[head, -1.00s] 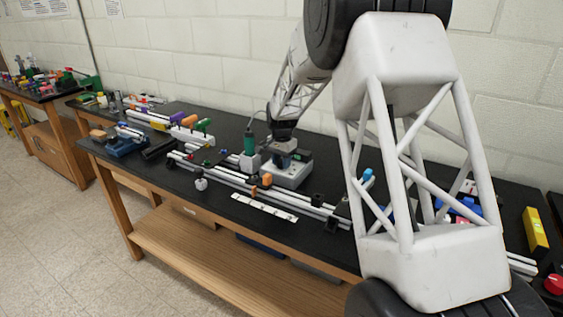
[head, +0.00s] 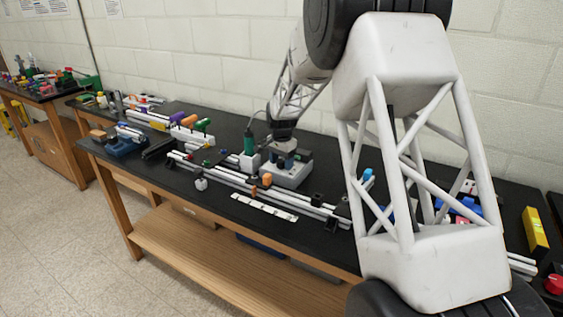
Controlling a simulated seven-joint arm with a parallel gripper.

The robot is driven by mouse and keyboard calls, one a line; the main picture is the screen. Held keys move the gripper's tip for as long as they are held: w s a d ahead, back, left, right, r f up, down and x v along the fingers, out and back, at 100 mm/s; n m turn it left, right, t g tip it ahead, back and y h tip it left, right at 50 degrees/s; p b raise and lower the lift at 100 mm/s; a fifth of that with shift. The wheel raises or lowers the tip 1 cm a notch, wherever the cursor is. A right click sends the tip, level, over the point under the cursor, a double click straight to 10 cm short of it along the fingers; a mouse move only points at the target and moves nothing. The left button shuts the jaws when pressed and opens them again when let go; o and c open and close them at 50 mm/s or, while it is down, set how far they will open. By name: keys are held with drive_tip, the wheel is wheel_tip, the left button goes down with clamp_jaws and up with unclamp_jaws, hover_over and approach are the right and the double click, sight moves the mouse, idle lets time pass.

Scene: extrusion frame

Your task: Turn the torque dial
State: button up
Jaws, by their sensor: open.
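The torque dial is too small to tell apart with certainty; a light grey box (head: 290,174) with a darker part on top stands on the black bench. My gripper (head: 284,145) is directly above this box, pointing down, with its fingers close to the top part. The fingers are small in the head view, and I cannot tell whether they touch it. My gripper is open. A green-handled tool (head: 249,143) stands upright in a pale holder just left of the box.
Aluminium rails (head: 235,179) run along the bench in front of the box. A white strip (head: 264,207) lies near the front edge. Coloured clamps (head: 190,122) stand at left. A yellow level (head: 535,228) and a red knob (head: 553,284) are at far right. My arm hides part of the bench.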

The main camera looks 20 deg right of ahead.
sight(282, 161)
drive_tip(key=shift+r, duration=0.15)
drive_tip(key=shift+r, duration=3.75)
drive_tip(key=shift+s+r, duration=0.1)
drive_tip(key=shift+s+a+r, duration=0.1)
drive_tip(key=shift+s+r, duration=0.1)
drive_tip(key=shift+s, duration=0.05)
drive_tip(key=s+a+r+n, duration=0.15)
drive_tip(key=s+r, duration=0.25)
drive_tip(key=s, duration=0.5)
drive_tip(key=s+a+r+n+t, duration=0.1)
drive_tip(key=s+r+n, duration=0.15)
drive_tip(key=s, duration=0.55)
drive_tip(key=s+a+r+n, duration=0.1)
drive_tip(key=s+r, duration=0.3)
drive_tip(key=s, duration=0.5)
drive_tip(key=s+a+f+n, duration=0.1)
drive_tip(key=s+n, duration=0.1)
drive_tip(key=s, duration=0.7)
drive_tip(key=s+f+n+t, duration=0.1)
drive_tip(key=s, duration=0.8)
drive_tip(key=s+a+f+n, duration=0.1)
drive_tip(key=s+n, duration=0.1)
drive_tip(key=s, duration=0.7)
drive_tip(key=shift+a+f+n+t, duration=0.25)
drive_tip(key=shift+a+n+t, duration=0.05)
